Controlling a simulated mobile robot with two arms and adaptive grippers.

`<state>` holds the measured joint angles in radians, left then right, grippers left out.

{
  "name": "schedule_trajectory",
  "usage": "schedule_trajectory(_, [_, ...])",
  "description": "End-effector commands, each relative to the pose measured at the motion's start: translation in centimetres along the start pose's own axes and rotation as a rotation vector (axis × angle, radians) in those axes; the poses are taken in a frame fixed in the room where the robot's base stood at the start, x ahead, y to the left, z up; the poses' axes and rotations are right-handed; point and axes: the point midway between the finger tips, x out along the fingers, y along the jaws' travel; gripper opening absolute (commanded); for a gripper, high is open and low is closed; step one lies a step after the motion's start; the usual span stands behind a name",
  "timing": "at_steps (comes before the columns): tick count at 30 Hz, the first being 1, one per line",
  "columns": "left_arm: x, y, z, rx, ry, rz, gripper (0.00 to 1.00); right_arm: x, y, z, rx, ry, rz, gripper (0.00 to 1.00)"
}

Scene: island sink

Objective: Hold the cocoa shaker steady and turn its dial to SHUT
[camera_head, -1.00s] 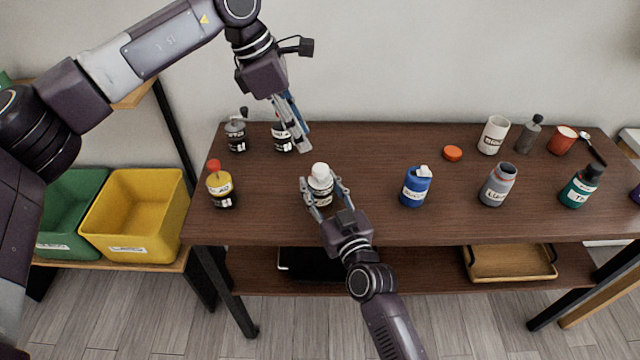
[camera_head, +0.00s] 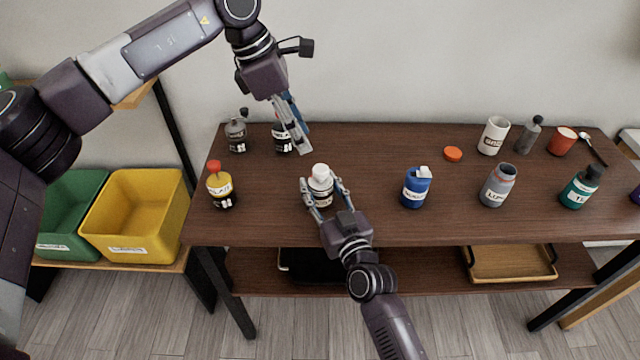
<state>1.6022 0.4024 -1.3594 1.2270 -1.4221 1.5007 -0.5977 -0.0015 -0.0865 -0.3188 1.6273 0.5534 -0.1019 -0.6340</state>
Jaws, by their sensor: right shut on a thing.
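A white-topped shaker jar (camera_head: 320,180) stands upright near the table's front left; its label is too small to read, and I cannot tell the dial's setting. My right gripper (camera_head: 322,189) reaches it from the front, with a finger on each side, and is shut on it. My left gripper (camera_head: 301,146) points down above the table behind the shaker, apart from it. Its fingers partly cover a dark labelled jar (camera_head: 281,141); I cannot tell how far they are open.
On the dark table (camera_head: 380,150), a red-topped yellow jar (camera_head: 220,188) and a grey mill (camera_head: 236,136) stand left. A blue bottle (camera_head: 416,188), grey bottle (camera_head: 497,187) and teal bottle (camera_head: 580,188) stand right. The tabletop between the shaker and blue bottle is clear.

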Motion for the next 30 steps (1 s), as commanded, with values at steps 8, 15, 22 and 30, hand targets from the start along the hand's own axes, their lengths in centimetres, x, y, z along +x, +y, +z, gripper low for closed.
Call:
schedule_trajectory(8, [-1.7, -0.1, -0.2, -0.019, -0.034, 0.004, 0.43, 0.0, 0.0, 0.1, 0.0, -0.002, 0.0, 0.13])
schedule_trajectory(15, [-0.3, -0.1, -0.3, -0.027, -0.04, 0.005, 0.43, 0.0, 0.0, 0.1, 0.0, -0.002, 0.0, 0.13])
schedule_trajectory(22, [4.3, -0.2, -0.1, -0.027, -0.041, 0.004, 0.43, 0.0, 0.0, 0.1, 0.0, -0.002, 0.0, 0.13])
schedule_trajectory(30, [8.6, 0.0, 0.1, -0.027, -0.042, 0.007, 0.43, 0.0, 0.0, 0.1, 0.0, -0.001, 0.0, 0.13])
